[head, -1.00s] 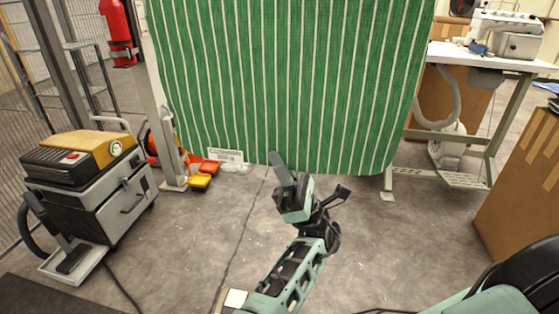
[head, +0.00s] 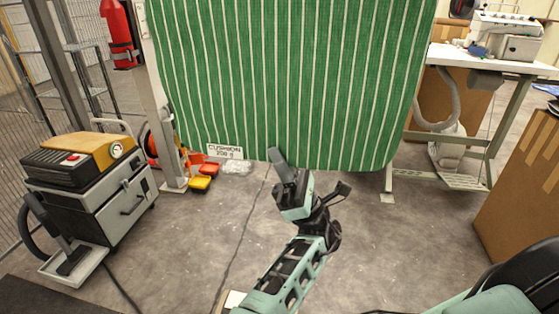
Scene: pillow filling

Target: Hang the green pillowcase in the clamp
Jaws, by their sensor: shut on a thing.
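The green pillowcase (head: 290,75) with white stripes hangs as a wide, nearly flat sheet across the middle of the head view. Its top runs out of the picture. Its lower hem is above the floor in the picture, slightly wavy. My gripper (head: 276,156) is at the hem near the middle, with my arm reaching up to it from below. It is shut on the pillowcase; the grip itself is small and hard to make out. I cannot see the clamp, nor how the top of the cloth is held.
A wheeled machine with a yellow top (head: 85,150) stands at left. A sign (head: 225,151) reading "CUSHION", a clear bag (head: 237,167) and small bins (head: 200,183) lie by a post. A sewing table (head: 490,58) and cardboard box (head: 525,180) are at right. The middle floor is clear.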

